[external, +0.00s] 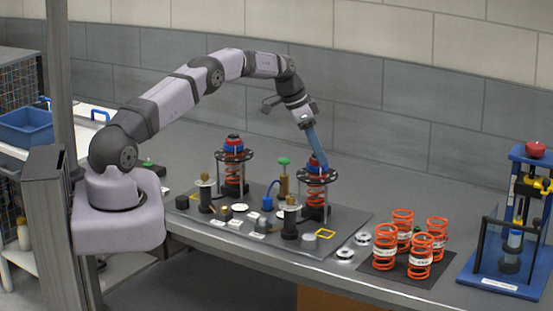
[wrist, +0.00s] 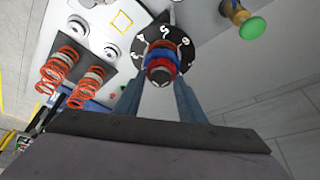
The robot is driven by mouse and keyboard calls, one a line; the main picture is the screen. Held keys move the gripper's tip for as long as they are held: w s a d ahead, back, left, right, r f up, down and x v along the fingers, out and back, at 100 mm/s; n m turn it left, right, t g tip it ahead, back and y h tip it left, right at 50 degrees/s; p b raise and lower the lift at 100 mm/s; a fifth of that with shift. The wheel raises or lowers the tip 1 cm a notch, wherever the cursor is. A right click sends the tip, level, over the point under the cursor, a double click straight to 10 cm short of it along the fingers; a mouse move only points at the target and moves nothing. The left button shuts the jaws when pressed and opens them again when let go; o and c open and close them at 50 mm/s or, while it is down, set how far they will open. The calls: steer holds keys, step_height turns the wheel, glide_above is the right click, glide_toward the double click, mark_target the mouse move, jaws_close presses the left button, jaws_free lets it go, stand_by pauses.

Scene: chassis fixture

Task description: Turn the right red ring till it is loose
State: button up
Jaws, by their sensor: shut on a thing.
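The right red ring (wrist: 160,67) sits at the top of the right spring post, with a blue ring (wrist: 160,53) beside it and a black numbered disc (wrist: 178,44) around the post. My gripper (wrist: 160,80) has its two blue fingers on either side of the red ring and is shut on it. In the external view, my gripper (external: 320,163) reaches down onto the top of the right post and partly hides the ring. The right post's red spring (external: 315,196) stands upright below the disc. Exact finger contact is hard to see.
The left post carries another red ring (external: 233,139). A green-topped knob (external: 284,161) stands between the posts. Several orange springs (external: 402,225) stand on a dark mat at the right. A blue press stand (external: 505,265) is at the far right. Air above the board is clear.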

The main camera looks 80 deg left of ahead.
steer(key=n+y+b, duration=0.1)
steer(key=n, duration=0.2)
steer(key=shift+n+g+y+p, duration=0.4)
steer(key=shift+n+y, duration=0.6)
steer(key=shift+n, duration=1.3)
steer(key=shift+n+g+y, duration=0.35)
steer(key=shift+n+g, duration=0.05)
steer(key=shift+n, duration=1)
steer(key=shift+n+g+y, duration=0.35)
steer(key=shift+n+g, duration=0.05)
steer(key=shift+n, duration=1)
steer(key=shift+n+g+p, duration=0.45)
steer(key=shift+n+g, duration=0.05)
steer(key=shift+n, duration=0.8)
steer(key=shift+n+p, duration=0.3)
steer(key=shift+n, duration=0.1)
steer(key=o, duration=0.8)
